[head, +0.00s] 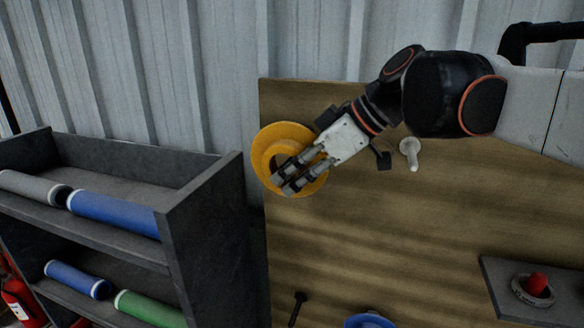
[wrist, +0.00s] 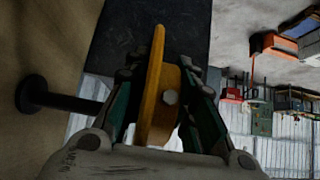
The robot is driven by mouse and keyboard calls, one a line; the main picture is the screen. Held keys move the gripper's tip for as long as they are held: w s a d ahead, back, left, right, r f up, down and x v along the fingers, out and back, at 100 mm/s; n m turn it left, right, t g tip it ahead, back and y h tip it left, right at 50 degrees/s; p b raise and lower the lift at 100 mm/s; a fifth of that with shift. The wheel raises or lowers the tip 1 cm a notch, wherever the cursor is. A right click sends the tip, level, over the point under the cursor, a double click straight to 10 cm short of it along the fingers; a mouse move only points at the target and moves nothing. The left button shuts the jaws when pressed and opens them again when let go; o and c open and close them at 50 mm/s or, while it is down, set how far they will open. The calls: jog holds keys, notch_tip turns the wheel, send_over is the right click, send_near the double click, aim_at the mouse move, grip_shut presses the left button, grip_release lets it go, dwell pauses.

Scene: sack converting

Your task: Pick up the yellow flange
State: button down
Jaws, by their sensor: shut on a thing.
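The yellow flange (head: 270,139) is a round disc with a raised hub, in front of the upper left of the wooden board in the head view. My gripper (head: 284,182) reaches in from the upper right and is shut on it. In the wrist view the flange (wrist: 158,100) is edge-on between the two fingers (wrist: 165,75), with a bolt head on its hub. Its lower part is hidden by the gripper body. I cannot tell whether it touches the board.
The wooden board (head: 400,230) carries a white peg (head: 411,153), a black peg (head: 297,308) and a blue round part (head: 369,320). A grey shelf (head: 205,220) with coloured rolls stands at left. A small ledge (head: 505,290) at lower right holds a red-topped part (head: 536,285).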

jog(key=s+a+b, duration=0.2)
jog(key=s+a, duration=0.2)
jog(key=s, duration=0.6)
jog(key=shift+s, duration=0.3)
dwell(0.4)
